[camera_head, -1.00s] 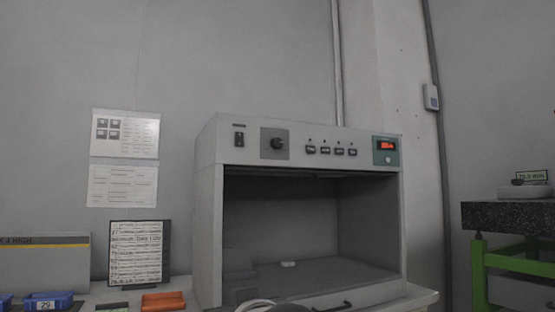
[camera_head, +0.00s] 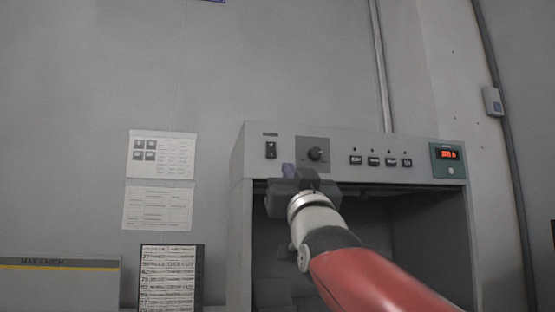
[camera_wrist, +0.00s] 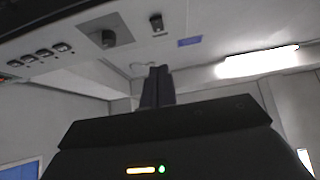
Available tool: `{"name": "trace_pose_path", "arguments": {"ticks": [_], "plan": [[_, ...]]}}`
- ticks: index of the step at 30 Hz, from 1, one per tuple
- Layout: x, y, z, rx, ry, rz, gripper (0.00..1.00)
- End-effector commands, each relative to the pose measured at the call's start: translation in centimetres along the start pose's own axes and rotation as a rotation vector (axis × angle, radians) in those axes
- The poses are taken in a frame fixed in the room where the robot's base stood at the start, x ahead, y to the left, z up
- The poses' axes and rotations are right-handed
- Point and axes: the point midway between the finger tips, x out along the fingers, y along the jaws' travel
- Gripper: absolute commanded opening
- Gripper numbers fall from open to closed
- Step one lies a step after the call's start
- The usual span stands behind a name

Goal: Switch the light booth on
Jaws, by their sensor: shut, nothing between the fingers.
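The light booth (camera_head: 460,215) is a grey box with an open, unlit front. Its top panel has a black rocker switch (camera_head: 270,150) at the left, a round knob (camera_head: 315,154), a row of buttons and a small red display (camera_head: 447,154). My gripper (camera_head: 289,170) is in front of the panel's lower left, just below and right of the switch. In the wrist view the shut fingers (camera_wrist: 157,72) point up, below the switch (camera_wrist: 156,22), with the knob (camera_wrist: 104,38) to their left. Whether the fingers touch the panel cannot be told.
Two paper notices (camera_head: 162,160) hang on the wall left of the booth. A framed list (camera_head: 170,280) and a grey board with a yellow stripe (camera_head: 60,285) stand lower left. A small wall box (camera_head: 493,101) is at the right.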

Motion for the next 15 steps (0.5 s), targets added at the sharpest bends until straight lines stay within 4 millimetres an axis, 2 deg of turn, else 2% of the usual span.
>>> {"name": "trace_pose_path", "arguments": {"ticks": [5, 15], "plan": [[2.2, 0.0, -0.1, 0.002, -0.003, 0.000, 0.00], [9.5, 0.0, -0.3, 0.003, -0.003, 0.000, 0.00]]}}
